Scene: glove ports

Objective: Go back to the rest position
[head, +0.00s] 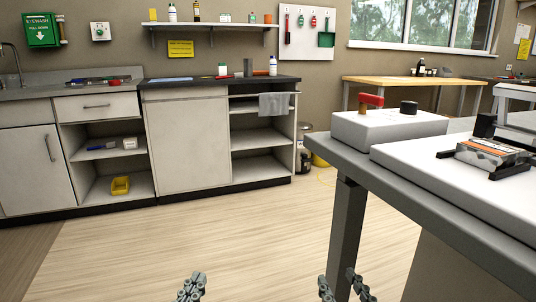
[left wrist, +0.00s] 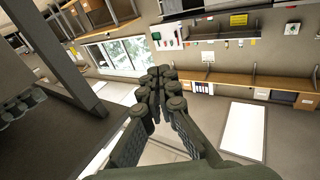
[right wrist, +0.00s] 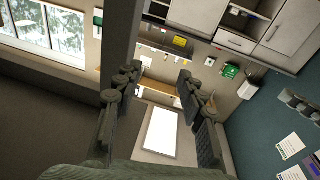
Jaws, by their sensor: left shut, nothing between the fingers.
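My left gripper (head: 191,287) shows at the bottom edge of the head view, left of centre, over the floor. Its fingers are together with nothing between them, as the left wrist view also shows (left wrist: 160,82). My right gripper (head: 343,284) is at the bottom edge, right of centre, near the leg of the grey table. Its two fingers stand apart and empty, also in the right wrist view (right wrist: 157,78). Most of both arms is out of the head view.
A grey table (head: 346,165) stands close on the right, carrying a white box with a red handle (head: 370,100) and a larger white block (head: 430,175). White cabinets (head: 187,145) line the back wall. A yellow bin (head: 120,186) sits on a low shelf. The floor between is clear.

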